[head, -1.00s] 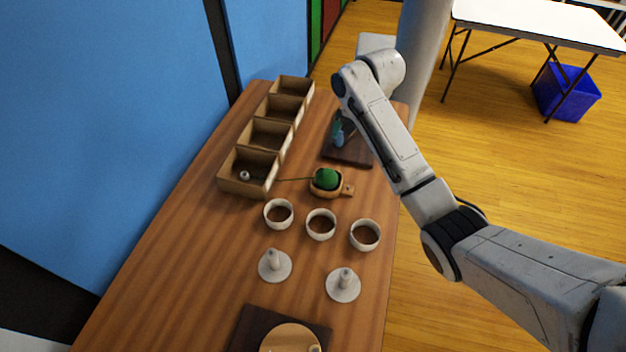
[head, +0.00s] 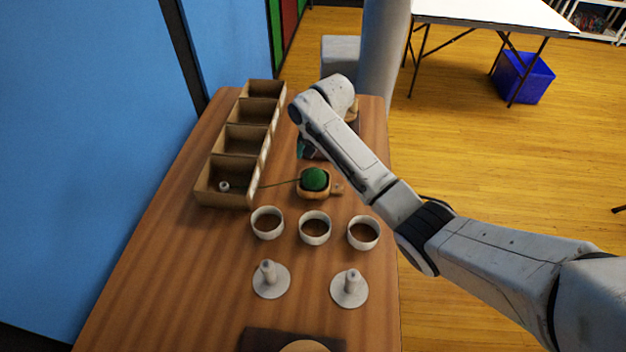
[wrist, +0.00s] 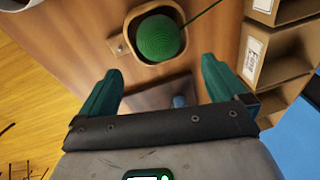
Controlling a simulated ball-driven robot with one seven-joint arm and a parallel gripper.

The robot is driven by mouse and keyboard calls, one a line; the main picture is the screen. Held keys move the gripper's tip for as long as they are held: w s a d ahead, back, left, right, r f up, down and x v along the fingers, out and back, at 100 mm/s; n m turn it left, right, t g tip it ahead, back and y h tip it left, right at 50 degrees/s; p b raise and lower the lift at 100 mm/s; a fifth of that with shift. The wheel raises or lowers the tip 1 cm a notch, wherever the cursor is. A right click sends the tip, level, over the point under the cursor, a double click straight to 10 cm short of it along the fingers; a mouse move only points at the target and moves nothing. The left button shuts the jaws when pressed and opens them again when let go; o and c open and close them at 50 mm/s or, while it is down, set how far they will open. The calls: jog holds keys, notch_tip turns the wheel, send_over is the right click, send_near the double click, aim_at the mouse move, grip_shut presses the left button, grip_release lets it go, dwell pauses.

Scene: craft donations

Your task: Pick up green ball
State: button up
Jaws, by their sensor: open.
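The green ball (head: 314,179) is a ball of yarn that sits in a small wooden bowl with a handle (head: 336,188) on the table. A thread runs from it toward the box on the left. In the wrist view the ball (wrist: 158,38) lies in the bowl (wrist: 119,47), just beyond and between the fingertips. My gripper (wrist: 160,78) is open and empty, with its teal fingers apart and not touching the ball. In the head view the arm hides most of the gripper, and only a bit of teal shows behind the ball.
Three white cups (head: 314,228) and two white pegs on round bases (head: 349,288) stand nearer. A dark board (wrist: 160,92) lies under my gripper.

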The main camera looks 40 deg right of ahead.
aim_at(316, 172)
jog(key=shift+w+a+f, duration=0.1)
jog(key=shift+w+f, duration=0.1)
jog(key=shift+f, duration=1.45)
jog(key=shift+w+a+f, duration=0.1)
jog(key=shift+w+f, duration=0.05)
jog(key=shift+f, duration=1.5)
jog(key=shift+c, duration=0.4)
jog(key=c, duration=1)
jog(key=shift+r, duration=0.1)
jog(key=shift+r, duration=0.45)
jog(key=s+d+r+p, duration=0.2)
jog(key=s+r, duration=1)
jog(key=s, duration=0.1)
jog(key=shift+s+d, duration=0.4)
